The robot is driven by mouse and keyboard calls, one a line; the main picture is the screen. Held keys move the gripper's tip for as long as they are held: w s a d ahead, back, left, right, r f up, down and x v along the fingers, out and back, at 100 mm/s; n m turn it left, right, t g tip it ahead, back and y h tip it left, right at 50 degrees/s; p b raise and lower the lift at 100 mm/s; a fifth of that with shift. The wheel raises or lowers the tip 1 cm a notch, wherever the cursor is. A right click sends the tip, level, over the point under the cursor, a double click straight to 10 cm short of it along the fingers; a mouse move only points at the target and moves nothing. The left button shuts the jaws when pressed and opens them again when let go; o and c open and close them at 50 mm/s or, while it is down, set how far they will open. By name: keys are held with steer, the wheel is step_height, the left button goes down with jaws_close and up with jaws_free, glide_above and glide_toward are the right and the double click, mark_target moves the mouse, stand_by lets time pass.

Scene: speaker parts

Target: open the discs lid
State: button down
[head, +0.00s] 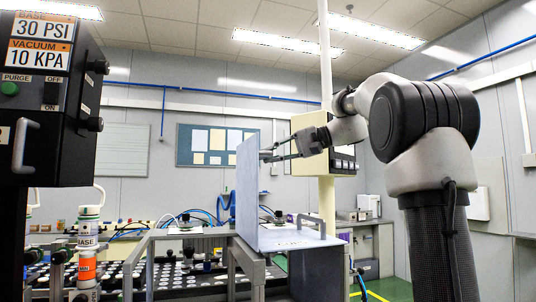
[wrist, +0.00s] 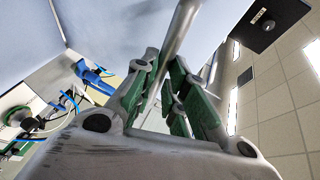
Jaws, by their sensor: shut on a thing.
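A flat grey lid panel (head: 249,190) stands upright on a grey metal bin in the middle of the head view. My gripper (head: 272,152) is at the right face of this panel, near its upper part. In the wrist view, my gripper (wrist: 165,85) has its green-padded fingers closed on a grey bar handle (wrist: 183,28). The pale lid surface (wrist: 115,22) fills the area behind the handle. The handle is mostly hidden by the fingers in the head view, and I cannot read a label on the lid.
A flat grey top with a bar handle (head: 311,226) lies right of the upright panel. A black control box (head: 45,90) hangs at the left. A cream post (head: 326,205) stands behind my arm.

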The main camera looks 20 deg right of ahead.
steer(key=shift+f, duration=0.4)
steer(key=c, duration=1.5)
jaws_free()
steer(key=shift+o, duration=0.2)
steer(key=shift+r, duration=0.1)
steer(key=v, duration=1.2)
steer(key=shift+r, duration=0.1)
